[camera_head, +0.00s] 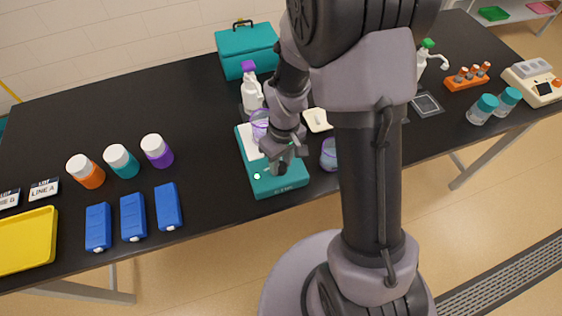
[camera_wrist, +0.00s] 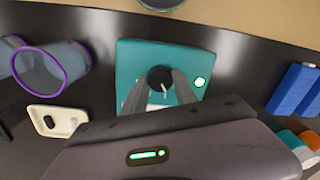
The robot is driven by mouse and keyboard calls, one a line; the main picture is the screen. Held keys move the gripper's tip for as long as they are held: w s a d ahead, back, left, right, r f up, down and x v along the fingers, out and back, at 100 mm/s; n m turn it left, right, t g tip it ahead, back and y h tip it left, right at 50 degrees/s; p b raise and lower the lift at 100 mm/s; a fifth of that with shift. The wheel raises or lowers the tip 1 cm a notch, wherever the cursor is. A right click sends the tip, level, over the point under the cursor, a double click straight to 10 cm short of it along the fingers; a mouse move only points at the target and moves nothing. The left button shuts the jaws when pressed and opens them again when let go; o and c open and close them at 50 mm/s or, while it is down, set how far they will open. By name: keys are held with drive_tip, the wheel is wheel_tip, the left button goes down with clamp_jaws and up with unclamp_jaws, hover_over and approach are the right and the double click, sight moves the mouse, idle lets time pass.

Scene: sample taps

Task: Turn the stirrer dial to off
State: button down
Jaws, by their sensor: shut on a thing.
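The stirrer (camera_head: 263,183) is a teal box with a pale top plate near the table's front edge. A purple-rimmed beaker (camera_head: 260,122) stands on its plate, partly behind my arm. In the wrist view the stirrer's teal front (camera_wrist: 135,60) carries a round black dial (camera_wrist: 159,77) with a pale pointer mark. A green light (camera_wrist: 200,82) glows beside the dial. My gripper (camera_wrist: 160,90) has one finger on each side of the dial and is shut on it. In the head view my gripper (camera_head: 279,166) covers the dial.
Another purple-rimmed beaker (camera_head: 329,157) stands right of the stirrer, and a white dish (camera_head: 318,119) lies behind it. A white spray bottle (camera_head: 251,95) stands behind the stirrer. Blue blocks (camera_head: 133,217) and capped bottles (camera_head: 122,163) are to the left. Bare table lies between them and the stirrer.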

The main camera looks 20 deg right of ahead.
sight(281, 162)
drive_tip(key=n, duration=0.3)
drive_tip(key=shift+n, duration=0.3)
drive_tip(key=shift+n+p, duration=0.4)
drive_tip(key=shift+n, duration=1.3)
drive_tip(key=c, duration=1)
unclamp_jaws()
drive_tip(key=shift+a, duration=0.1)
wheel_tip(281, 162, up, 17)
drive_tip(key=p, duration=0.5)
drive_tip(key=shift+w+d+r+p, duration=0.2)
drive_tip(key=shift+w+d+p, duration=0.15)
drive_tip(key=shift+w, duration=0.1)
